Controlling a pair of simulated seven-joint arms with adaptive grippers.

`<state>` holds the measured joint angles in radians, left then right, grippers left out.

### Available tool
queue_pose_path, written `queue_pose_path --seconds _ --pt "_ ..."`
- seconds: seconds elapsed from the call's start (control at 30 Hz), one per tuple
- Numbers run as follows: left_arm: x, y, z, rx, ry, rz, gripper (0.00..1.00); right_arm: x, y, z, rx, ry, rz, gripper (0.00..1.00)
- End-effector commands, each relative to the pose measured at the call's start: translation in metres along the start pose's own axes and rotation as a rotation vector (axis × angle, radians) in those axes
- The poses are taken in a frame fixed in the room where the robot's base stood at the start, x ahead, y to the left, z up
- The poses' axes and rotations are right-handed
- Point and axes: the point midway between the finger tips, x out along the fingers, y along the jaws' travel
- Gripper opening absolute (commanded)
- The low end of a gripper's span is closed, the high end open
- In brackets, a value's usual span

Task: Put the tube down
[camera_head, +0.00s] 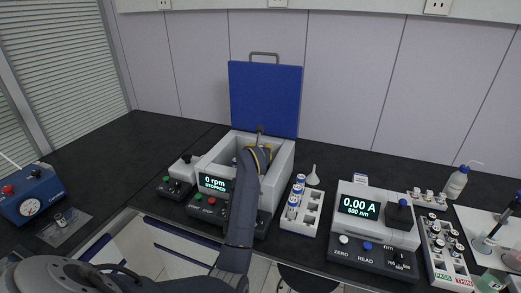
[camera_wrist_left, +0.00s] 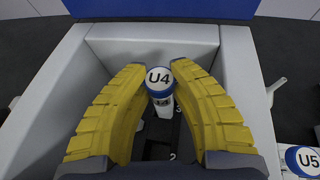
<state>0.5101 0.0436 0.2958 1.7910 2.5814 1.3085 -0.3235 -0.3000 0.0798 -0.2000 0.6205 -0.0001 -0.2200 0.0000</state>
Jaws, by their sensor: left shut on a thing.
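A tube with a blue-rimmed white cap marked U4 (camera_wrist_left: 160,78) is upright between the yellow fingers of my left gripper (camera_wrist_left: 158,84), which is shut on it. The left gripper also shows in the head view (camera_head: 262,150), reaching down into the open white centrifuge box (camera_head: 285,160). The tube is inside the box walls, over a dark holder (camera_wrist_left: 158,138) with a slot marked 2. I cannot tell whether the tube's lower end rests in a slot. The centrifuge display (camera_head: 214,184) reads 0 rpm, STOPPED. My right gripper is not in view.
The blue centrifuge lid (camera_head: 265,98) stands open behind the box. A white rack (camera_head: 308,214) with several capped tubes is to the right, one marked U5 (camera_wrist_left: 303,160). A white funnel (camera_head: 313,176) stands behind it. A photometer (camera_head: 375,238) is further right.

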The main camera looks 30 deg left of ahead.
Motion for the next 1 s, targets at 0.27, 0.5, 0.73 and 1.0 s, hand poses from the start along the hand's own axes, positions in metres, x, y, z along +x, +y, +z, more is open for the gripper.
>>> queue_pose_path --seconds 0.27,0.5,0.73,1.0 --pt "0.0027 0.0001 -0.0068 0.0 0.0 0.0 0.01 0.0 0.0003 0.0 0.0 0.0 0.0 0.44" --pt "0.0032 0.0 -0.0082 0.0 0.001 0.0 0.33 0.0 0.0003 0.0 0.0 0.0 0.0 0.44" --pt "0.0034 0.0 -0.0087 0.0 0.002 0.0 0.45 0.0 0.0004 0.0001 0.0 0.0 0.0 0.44" --pt "0.0003 -0.0001 -0.0003 -0.001 0.0 0.0 0.45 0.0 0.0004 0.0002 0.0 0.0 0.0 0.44"
